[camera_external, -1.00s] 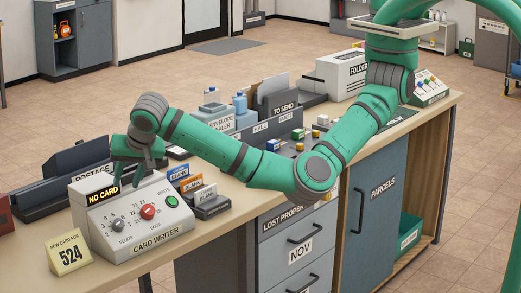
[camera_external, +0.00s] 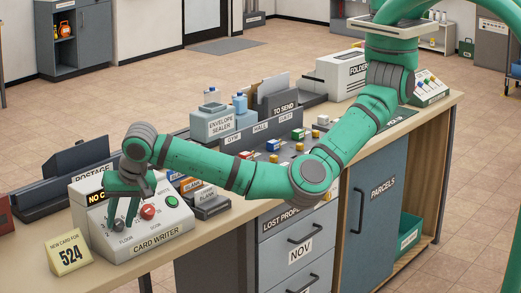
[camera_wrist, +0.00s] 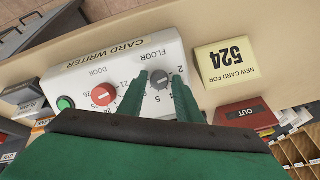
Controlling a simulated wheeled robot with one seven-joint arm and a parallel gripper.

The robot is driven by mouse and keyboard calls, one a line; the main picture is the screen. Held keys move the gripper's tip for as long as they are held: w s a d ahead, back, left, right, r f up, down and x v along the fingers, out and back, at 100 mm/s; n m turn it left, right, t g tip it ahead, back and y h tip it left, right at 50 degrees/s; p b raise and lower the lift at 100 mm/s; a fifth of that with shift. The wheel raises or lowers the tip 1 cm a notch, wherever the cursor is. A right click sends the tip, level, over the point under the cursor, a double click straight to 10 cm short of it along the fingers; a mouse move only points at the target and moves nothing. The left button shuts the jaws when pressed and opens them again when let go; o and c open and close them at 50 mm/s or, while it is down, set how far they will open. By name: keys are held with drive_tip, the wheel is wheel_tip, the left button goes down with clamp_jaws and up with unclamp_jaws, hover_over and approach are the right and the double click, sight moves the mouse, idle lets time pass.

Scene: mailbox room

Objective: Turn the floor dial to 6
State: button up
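The card writer (camera_external: 158,238) is a white box with a sloped panel on the desk. Its grey floor dial (camera_wrist: 159,79) shows in the wrist view between my two green fingertips. My gripper (camera_wrist: 160,73) is open, with one finger on either side of the dial. Small gaps seem to show, and I cannot tell whether a finger touches it. In the external view my gripper (camera_external: 122,218) points down over the panel's left part and covers much of the dial. The dial's pointer setting is not legible; the numbers 2 and 5 show near the fingers.
A red door dial (camera_external: 148,212) and a green button (camera_external: 172,201) sit right of the floor dial. A yellow sign reading 524 (camera_external: 69,254) stands to the left. Blank card holders (camera_external: 211,206) stand to the right. The desk front is clear.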

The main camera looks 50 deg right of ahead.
drive_tip(key=shift+w+f, duration=0.15)
drive_tip(key=shift+f, duration=0.25)
drive_tip(key=shift+c, duration=0.3)
drive_tip(key=c, duration=0.7)
